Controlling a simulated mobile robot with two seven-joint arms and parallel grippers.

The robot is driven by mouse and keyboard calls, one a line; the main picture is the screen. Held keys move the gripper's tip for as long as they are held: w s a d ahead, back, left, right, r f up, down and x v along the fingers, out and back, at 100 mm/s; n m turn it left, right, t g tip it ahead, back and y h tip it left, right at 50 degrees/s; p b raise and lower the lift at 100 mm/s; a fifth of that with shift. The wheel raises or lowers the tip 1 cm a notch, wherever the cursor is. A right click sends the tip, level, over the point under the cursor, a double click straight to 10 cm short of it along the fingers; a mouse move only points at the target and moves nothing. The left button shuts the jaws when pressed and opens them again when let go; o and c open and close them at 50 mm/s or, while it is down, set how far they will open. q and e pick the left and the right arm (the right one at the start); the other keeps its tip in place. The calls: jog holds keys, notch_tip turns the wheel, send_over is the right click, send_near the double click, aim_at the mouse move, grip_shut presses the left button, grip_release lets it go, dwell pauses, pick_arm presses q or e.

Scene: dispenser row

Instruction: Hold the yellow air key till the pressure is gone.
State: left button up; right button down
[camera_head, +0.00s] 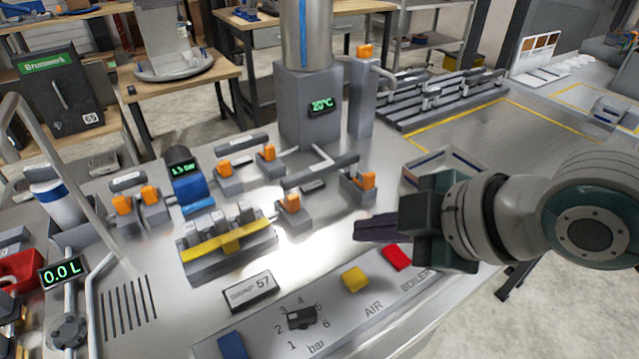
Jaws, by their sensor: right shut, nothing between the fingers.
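The yellow air key (354,278) sits on the grey front panel, above the word AIR. My right gripper (362,229) comes in from the right and is shut and empty. It hovers above and behind the panel, apart from the yellow key in the picture. A small display (181,168) on the blue unit behind seems to read 1.5 bar, though its first digits are hard to make out. My left gripper is not in view.
A red key (397,258) sits right beside the yellow one, over BOILER. A dark selector knob (301,318) with numbers and a blue key (232,345) are to the left. Orange-topped valves (291,204) and a yellow bar (228,242) stand behind.

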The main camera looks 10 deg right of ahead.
jog(key=b, duration=0.5)
send_over(363, 281)
notch_tip(363, 281, down, 5)
jog(key=shift+f, duration=0.8)
dwell(0.6)
dwell(0.4)
jog(key=shift+f+b, duration=0.35)
jog(key=shift+f, duration=0.05)
